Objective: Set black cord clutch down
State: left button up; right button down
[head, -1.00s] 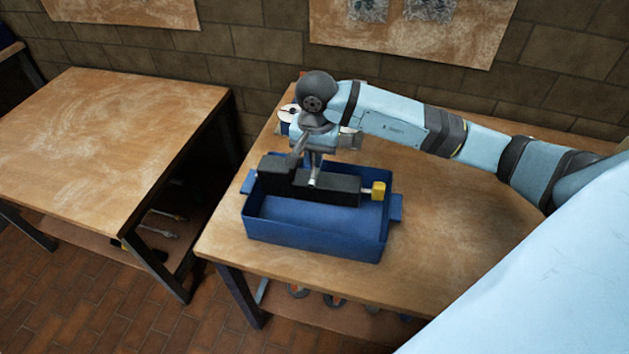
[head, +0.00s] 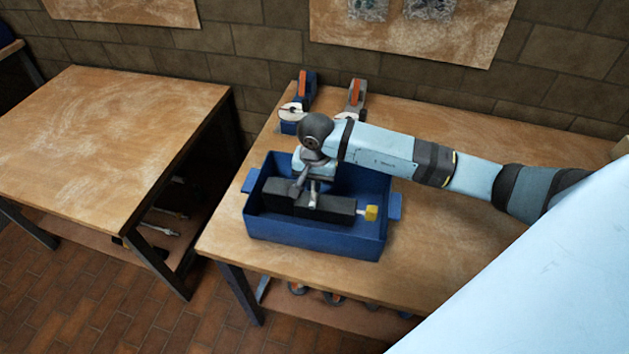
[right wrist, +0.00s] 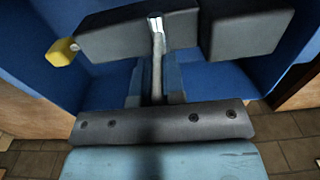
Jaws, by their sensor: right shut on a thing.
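The black cord clutch (head: 335,206) is a long dark block with a yellow knob on its right end in the head view. It is inside the blue bin (head: 315,238), low between the walls. Whether it touches the bin floor I cannot tell. My right gripper (head: 312,192) is shut on the clutch near its middle, from above. In the right wrist view the clutch (right wrist: 235,30) spans the top, with the yellow knob at left and blue bin walls around it. My left gripper is in neither view.
The bin stands on a wooden workbench (head: 450,225). Two tools with orange parts, one blue (head: 304,90) and one grey (head: 354,98), stand behind the bin. A second bench (head: 100,140) at left has a clear top. The bench right of the bin is clear.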

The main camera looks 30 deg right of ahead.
jog(key=c, duration=1.2)
grip_release()
jog(key=shift+r, duration=0.2)
notch_tip(320, 180, up, 12)
jog(key=shift+s+f+b, duration=0.1)
jog(key=shift+b, duration=0.65)
